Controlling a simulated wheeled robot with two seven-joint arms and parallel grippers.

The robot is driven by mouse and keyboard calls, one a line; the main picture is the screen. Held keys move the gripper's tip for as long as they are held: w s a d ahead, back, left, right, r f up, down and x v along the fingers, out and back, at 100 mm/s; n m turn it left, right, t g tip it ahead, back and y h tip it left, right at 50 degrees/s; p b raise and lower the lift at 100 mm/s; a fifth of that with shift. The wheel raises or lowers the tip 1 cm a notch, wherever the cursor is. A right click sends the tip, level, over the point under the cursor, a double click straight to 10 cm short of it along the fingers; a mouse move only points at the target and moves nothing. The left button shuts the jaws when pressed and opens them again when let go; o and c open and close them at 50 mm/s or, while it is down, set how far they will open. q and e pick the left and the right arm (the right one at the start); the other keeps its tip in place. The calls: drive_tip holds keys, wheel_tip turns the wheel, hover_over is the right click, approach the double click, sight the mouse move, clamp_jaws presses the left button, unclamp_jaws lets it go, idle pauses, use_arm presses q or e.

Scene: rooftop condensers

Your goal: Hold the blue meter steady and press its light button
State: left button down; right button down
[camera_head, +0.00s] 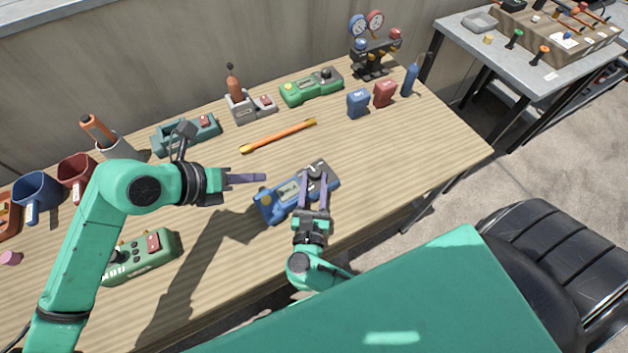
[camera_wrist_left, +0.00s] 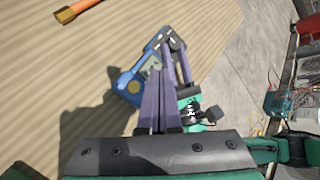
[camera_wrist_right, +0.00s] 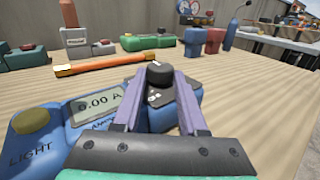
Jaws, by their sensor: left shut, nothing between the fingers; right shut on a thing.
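The blue meter (camera_head: 271,210) lies on the wooden table with its display and dark knob facing up. In the right wrist view the meter (camera_wrist_right: 75,145) shows a display reading 0.00 A and a yellow button (camera_wrist_right: 31,121) marked LIGHT at its left end. My right gripper (camera_head: 315,178) is shut on the meter's knob end, with one finger on each side. My left gripper (camera_head: 264,178) is shut and empty, its tips above and just beside the button end. In the left wrist view its fingers partly cover the meter (camera_wrist_left: 125,84); contact with the button cannot be told.
An orange bar (camera_head: 278,135) lies behind the meter. A green meter (camera_head: 312,86) and a teal meter (camera_head: 186,134) stand further back. A green control box (camera_head: 143,258) is at the front left. Bare tabletop lies to the meter's right.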

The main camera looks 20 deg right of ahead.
sight(263, 205)
use_arm(q)
wheel_tip(263, 205, down, 8)
drive_tip(key=shift+r, duration=0.1)
idle(2.0)
drive_tip(key=shift+f, duration=0.5)
wheel_tip(263, 205, up, 7)
idle(1.0)
use_arm(e)
drive_tip(key=shift+c, duration=1.8)
unclamp_jaws()
